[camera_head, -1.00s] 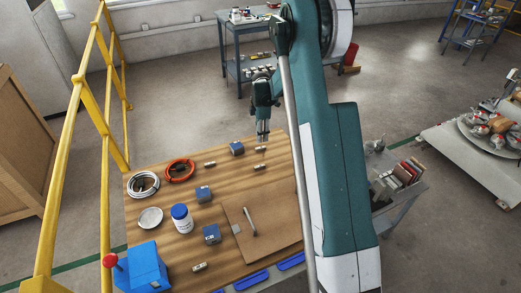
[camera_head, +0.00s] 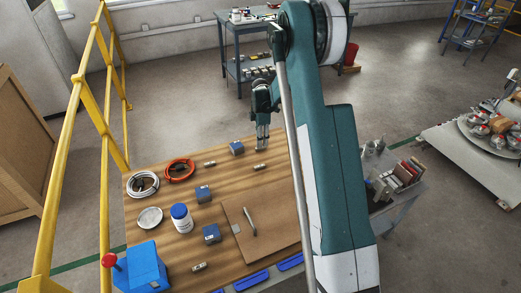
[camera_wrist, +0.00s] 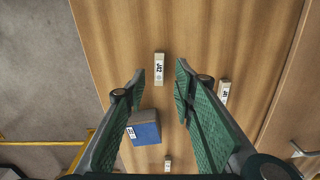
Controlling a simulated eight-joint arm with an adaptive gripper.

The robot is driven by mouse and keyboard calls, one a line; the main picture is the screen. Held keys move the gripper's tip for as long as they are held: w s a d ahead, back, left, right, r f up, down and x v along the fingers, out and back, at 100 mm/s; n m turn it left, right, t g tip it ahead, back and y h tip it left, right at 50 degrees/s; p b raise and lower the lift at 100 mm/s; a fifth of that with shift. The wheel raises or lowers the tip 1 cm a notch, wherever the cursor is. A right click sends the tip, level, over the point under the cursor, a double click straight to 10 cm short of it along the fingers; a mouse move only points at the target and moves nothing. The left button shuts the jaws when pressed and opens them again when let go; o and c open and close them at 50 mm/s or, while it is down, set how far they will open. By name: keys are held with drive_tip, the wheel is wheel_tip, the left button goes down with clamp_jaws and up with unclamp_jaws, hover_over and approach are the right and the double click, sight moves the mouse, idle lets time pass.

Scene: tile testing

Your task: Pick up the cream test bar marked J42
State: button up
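A cream bar whose dark mark appears to read J42 (camera_wrist: 159,70) lies flat on the wooden table (camera_head: 180,222). In the wrist view it lies between the two green fingertips of my gripper (camera_wrist: 160,74), with a gap on each side. My gripper (camera_head: 262,148) is open and empty, pointing down at the far edge of the table. In the head view the fingers hide this bar. A similar bar (camera_wrist: 224,92), its mark hard to read, lies just outside the right finger; the head view shows it too (camera_head: 260,166).
Another small bar (camera_wrist: 168,164) lies further off. A blue block (camera_wrist: 146,130) sits close to the left finger. Other blue blocks, a red cable coil (camera_head: 179,170), a white jar (camera_head: 182,220) and a brown board with a handle (camera_head: 262,225) stand on the table.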

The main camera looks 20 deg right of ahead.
drive_tip(key=shift+f+b, duration=0.4)
drive_tip(key=shift+f, duration=1.75)
clamp_jaws()
